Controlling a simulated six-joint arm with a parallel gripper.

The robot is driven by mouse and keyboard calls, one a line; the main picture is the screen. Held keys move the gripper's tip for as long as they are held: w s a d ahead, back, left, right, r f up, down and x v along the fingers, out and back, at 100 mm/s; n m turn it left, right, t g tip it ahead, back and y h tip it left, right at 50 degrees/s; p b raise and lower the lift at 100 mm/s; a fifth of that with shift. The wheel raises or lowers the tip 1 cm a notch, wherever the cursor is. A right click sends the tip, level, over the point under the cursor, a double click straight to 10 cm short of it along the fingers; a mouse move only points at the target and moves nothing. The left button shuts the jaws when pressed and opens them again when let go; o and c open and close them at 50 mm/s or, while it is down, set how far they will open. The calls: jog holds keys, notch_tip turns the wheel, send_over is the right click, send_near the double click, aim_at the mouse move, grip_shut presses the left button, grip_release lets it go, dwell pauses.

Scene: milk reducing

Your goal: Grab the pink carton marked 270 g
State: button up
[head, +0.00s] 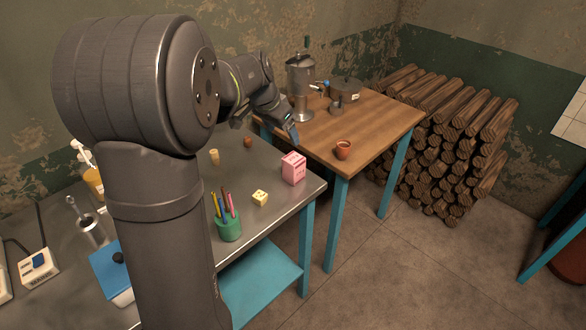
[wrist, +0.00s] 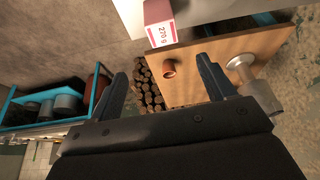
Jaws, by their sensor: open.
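The pink carton (head: 293,169) stands upright near the right edge of the grey metal table in the head view. In the wrist view the carton (wrist: 160,25) shows at the top, with a white label that reads 270 g. My gripper (wrist: 164,84) is open and empty in the wrist view, its two dark fingers apart. The carton is beyond the fingertips, not between them. In the head view my gripper (head: 293,133) is seen small behind the carton, its tip above the area between the two tables.
A small yellow block (head: 260,198) and a green cup of pencils (head: 229,228) stand left of the carton. A wooden table (head: 385,125) behind holds a red-brown cup (head: 343,150), a metal urn (head: 301,85) and a pot (head: 345,90). Stacked logs (head: 450,140) stand at right.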

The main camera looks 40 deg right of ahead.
aim_at(293, 158)
jog(key=x, duration=1.2)
jog(key=shift+w, duration=0.1)
jog(key=shift+w+x, duration=0.2)
jog(key=shift+x, duration=2.5)
jog(key=shift+a, duration=0.1)
jog(key=c, duration=1.2)
